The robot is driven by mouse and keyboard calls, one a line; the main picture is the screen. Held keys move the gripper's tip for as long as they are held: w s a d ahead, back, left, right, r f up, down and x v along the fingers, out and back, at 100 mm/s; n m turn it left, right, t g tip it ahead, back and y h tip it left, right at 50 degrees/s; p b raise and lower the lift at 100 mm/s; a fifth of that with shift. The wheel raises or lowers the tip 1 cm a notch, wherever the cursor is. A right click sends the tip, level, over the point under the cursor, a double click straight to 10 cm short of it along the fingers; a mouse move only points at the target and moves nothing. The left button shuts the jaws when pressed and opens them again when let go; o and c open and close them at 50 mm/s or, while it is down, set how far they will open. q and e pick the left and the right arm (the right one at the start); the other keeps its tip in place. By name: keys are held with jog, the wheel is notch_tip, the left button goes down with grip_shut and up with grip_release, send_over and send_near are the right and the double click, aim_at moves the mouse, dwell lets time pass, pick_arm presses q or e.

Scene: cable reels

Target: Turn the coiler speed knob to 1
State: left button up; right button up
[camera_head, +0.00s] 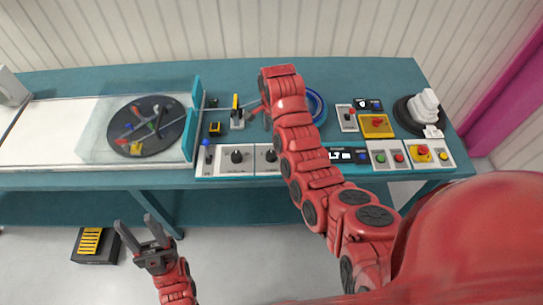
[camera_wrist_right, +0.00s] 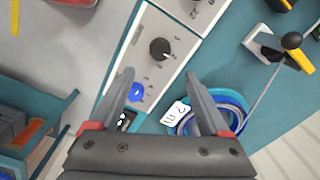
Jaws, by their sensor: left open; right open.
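Two black knobs sit on white panels along the table's front edge, a left knob (camera_head: 237,157) and a right knob (camera_head: 271,156); their labels are too small to read. In the right wrist view a black knob (camera_wrist_right: 160,48) with marks around it lies just beyond my fingertips. I cannot tell its setting. My right gripper (camera_wrist_right: 159,74) is open and empty, apart from the knob. In the head view my right arm reaches over the table and hides part of the panel row. My left gripper (camera_head: 144,222) is open and empty in front of the table, away from the knobs.
A blue-knobbed lever (camera_head: 207,143) stands left of the knobs, and a yellow-and-black lever (camera_head: 236,105) behind them. A blue cable coil (camera_head: 318,104) lies behind my right arm. A display (camera_head: 341,156) and buttons (camera_head: 390,155) sit right. A black reel (camera_head: 143,127) is at left.

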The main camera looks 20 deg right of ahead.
aim_at(272, 154)
jog(key=f+p, duration=0.3)
jog(key=f, duration=0.5)
jog(key=shift+w, duration=0.2)
jog(key=shift+f+b, duration=0.45)
jog(key=shift+f, duration=1.3)
grip_shut()
